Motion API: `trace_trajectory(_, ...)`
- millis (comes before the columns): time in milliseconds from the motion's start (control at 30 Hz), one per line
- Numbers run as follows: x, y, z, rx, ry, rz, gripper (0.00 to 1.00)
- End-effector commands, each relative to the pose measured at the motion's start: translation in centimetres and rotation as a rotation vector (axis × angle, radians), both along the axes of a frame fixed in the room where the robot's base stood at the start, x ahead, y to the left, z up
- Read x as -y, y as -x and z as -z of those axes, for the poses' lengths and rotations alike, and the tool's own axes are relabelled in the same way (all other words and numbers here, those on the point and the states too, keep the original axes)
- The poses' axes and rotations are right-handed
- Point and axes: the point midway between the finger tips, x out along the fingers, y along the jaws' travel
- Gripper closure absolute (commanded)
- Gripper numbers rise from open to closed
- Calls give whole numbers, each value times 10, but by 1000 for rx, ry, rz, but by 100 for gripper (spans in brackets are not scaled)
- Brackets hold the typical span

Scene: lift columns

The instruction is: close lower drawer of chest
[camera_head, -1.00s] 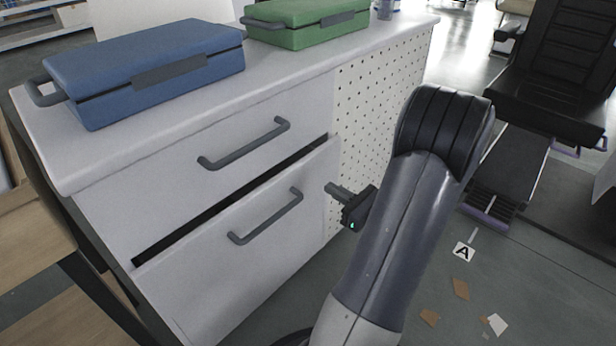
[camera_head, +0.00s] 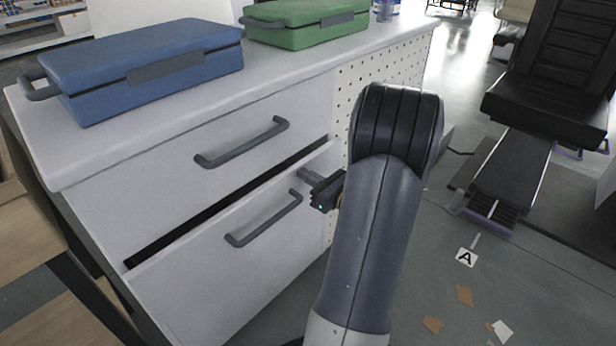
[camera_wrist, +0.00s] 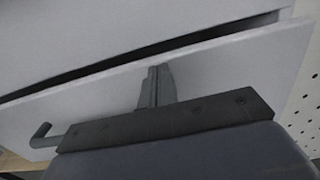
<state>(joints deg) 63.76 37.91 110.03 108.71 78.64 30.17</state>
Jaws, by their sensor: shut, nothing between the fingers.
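The white chest (camera_head: 90,205) stands at the left in the head view. Its lower drawer (camera_head: 190,285) sticks out a little, with a dark gap above its front. The lower drawer's grey bar handle (camera_head: 265,222) is left of my gripper. The upper drawer (camera_head: 160,180) looks flush. My gripper (camera_head: 304,175) is shut and empty, in front of the upper right part of the lower drawer's front. In the wrist view the shut fingers (camera_wrist: 157,85) point at the drawer front (camera_wrist: 215,70), close to it; I cannot tell whether they touch.
A blue case (camera_head: 150,65) and a green case (camera_head: 305,22) lie on the chest top. A perforated panel (camera_head: 385,75) forms the chest's right side. A black chair (camera_head: 550,80) stands at the right. Open floor with scraps (camera_head: 465,295) lies between.

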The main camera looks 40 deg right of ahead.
Motion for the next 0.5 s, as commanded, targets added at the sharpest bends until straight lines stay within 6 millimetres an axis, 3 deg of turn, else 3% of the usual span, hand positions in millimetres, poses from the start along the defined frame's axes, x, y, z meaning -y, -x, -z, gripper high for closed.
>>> trace_trajectory(300,-3,-36,0,0,0,-4,100)
trace_trajectory(500,-4,-47,0,1,1,-1,100)
